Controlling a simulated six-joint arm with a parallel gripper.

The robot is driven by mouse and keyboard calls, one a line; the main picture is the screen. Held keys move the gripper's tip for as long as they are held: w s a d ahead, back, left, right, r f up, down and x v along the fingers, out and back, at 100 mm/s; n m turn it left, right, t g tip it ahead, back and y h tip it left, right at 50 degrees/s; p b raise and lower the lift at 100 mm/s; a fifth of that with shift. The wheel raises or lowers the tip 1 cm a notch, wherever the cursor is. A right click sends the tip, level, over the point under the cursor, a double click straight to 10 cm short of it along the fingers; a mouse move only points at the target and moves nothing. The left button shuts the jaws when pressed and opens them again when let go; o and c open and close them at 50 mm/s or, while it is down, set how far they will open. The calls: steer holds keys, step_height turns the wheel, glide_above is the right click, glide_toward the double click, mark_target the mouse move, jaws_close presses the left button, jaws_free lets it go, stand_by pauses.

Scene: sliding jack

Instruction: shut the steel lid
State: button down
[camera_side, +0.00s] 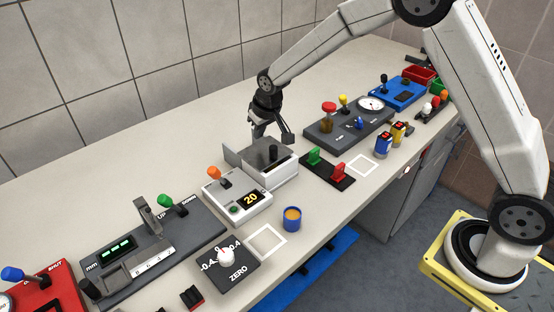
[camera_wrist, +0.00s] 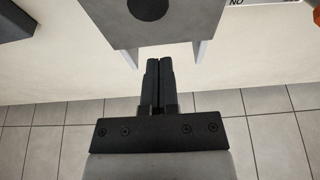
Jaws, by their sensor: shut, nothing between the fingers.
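The steel lid (camera_side: 258,155) is a grey plate on the white box at mid-counter, with a dark round knob (camera_side: 273,152) standing on it. In the wrist view the plate (camera_wrist: 185,12) is at the top, with the knob (camera_wrist: 150,8) cut by the frame edge. Two pale side pieces reach from it toward my gripper. My gripper (camera_wrist: 160,65) is shut and empty, its tips just short of the plate's edge in that view. In the side view my gripper (camera_side: 272,134) is above the back of the box. I cannot tell whether it touches anything.
A white unit with an orange lever (camera_side: 215,173) and display stands left of the box. A panel with green and red levers (camera_side: 327,166) stands to its right. A blue cup (camera_side: 292,218) is in front. The tiled wall is behind, with bare counter between.

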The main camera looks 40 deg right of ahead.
mark_target(266, 152)
steer(key=shift+w+f, duration=0.2)
steer(key=shift+f, duration=0.5)
steer(key=shift+s+r, duration=0.1)
steer(key=shift+s, duration=1.9)
steer(key=shift+s, duration=0.1)
